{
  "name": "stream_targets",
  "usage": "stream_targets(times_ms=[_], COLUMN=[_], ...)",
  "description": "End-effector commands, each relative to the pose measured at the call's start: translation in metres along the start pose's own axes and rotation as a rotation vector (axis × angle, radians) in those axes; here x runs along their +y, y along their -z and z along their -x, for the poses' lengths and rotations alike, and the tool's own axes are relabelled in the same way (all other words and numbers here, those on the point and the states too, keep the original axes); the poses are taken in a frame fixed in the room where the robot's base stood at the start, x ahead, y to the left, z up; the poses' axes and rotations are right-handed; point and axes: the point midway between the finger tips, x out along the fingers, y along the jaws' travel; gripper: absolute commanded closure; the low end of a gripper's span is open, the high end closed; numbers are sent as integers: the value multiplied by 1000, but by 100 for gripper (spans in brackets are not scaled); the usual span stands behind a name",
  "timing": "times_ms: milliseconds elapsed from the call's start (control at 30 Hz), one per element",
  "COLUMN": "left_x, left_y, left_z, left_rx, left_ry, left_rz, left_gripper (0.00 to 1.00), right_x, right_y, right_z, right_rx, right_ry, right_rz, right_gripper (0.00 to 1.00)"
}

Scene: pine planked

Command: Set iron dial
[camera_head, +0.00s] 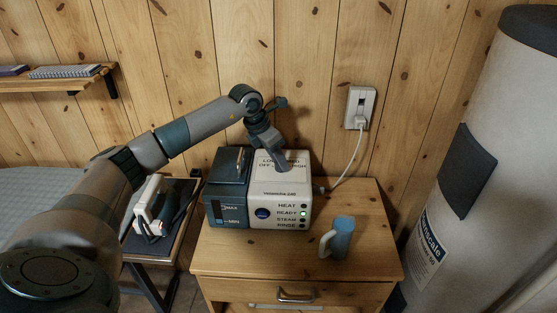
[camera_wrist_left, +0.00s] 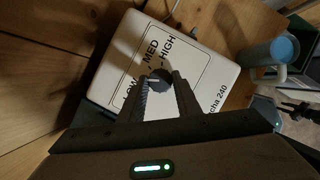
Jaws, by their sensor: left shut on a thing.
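The steam iron station stands on the wooden cabinet, with a dark blue water tank (camera_head: 228,180) on its left and a white housing (camera_head: 282,185) on its right. The dial (camera_wrist_left: 158,77) is a dark round knob on the white top, ringed by LOW, MED and HIGH labels in the left wrist view. My left gripper (camera_wrist_left: 162,88) reaches down from above and is shut on the dial. In the head view my gripper (camera_head: 276,166) hides the dial and part of the lettering. The dial's exact pointing is unclear.
A blue-grey mug (camera_head: 341,238) stands at the station's right on the cabinet (camera_head: 370,235). A white iron (camera_head: 148,210) rests at left beside the ironing board (camera_head: 40,190). A cord runs to the wall socket (camera_head: 360,106). A large white tank (camera_head: 480,150) stands at right.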

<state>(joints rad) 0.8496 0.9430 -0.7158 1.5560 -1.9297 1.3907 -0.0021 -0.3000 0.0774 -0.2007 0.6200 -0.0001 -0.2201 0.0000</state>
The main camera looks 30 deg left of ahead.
Motion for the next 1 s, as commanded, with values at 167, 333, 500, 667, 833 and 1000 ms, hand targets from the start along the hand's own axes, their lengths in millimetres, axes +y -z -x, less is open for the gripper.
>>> stream_targets(times_ms=[167,333,500,667,833,1000], left_x=[-1,-2,-3,-4,-6,-6], left_y=[0,0,0,0,-1,-2], left_z=[-1,-1,-2,-2,-3,-2], left_rx=[-5,-12,-19,-27,-33,-39], left_ry=[-26,-66,-118,-171,-222,-262], left_rz=[60,156,283,410,537,634], left_gripper=[92,92,92,92,92,92], right_x=[0,1,3,4,-3,-9], right_y=[-1,-2,-3,-7,42,71], right_z=[-6,-13,-23,-33,-36,-37], right_rx=[-1,-1,-2,-5,105,172], right_ry=[-1,-2,-3,-5,3,9], right_rz=[-1,-1,0,0,4,4], right_gripper=[69,69,69,69,69,69])
